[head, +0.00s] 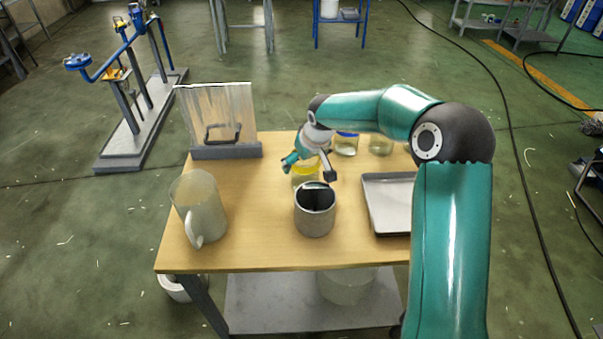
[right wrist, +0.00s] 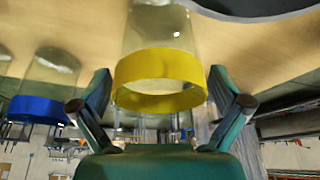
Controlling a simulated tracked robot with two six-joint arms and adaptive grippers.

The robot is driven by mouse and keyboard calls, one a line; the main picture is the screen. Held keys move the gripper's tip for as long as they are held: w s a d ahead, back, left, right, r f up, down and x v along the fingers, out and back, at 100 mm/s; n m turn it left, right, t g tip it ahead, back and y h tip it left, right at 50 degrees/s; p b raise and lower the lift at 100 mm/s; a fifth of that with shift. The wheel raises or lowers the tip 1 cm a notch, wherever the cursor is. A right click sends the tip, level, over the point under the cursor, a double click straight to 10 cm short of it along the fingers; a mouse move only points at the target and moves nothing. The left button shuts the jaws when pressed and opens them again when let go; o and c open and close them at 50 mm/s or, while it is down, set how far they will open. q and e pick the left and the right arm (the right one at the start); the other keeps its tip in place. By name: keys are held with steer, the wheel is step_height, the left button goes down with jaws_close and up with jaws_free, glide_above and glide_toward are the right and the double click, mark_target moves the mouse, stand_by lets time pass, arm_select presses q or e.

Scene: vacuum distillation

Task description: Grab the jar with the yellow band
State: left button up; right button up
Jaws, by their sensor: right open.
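The jar with the yellow band (head: 304,175) stands on the wooden table, behind the grey metal cup, and is partly hidden by my right gripper. In the right wrist view the clear jar with its yellow band (right wrist: 160,80) stands between the two fingers. My right gripper (head: 310,168) is open, with a finger on each side of the jar; it also shows in the right wrist view (right wrist: 160,105). Some space shows between the fingertips and the band. My left gripper is in neither view.
A jar with a blue band (head: 346,143) and another glass jar (head: 381,144) stand behind. The grey cup (head: 315,211) is close in front. A pitcher (head: 199,207) stands left, a metal tray (head: 385,226) right, and an upright panel (head: 220,115) at the back left.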

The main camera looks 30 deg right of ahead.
steer(key=c, duration=1.3)
steer(key=shift+r, duration=0.15)
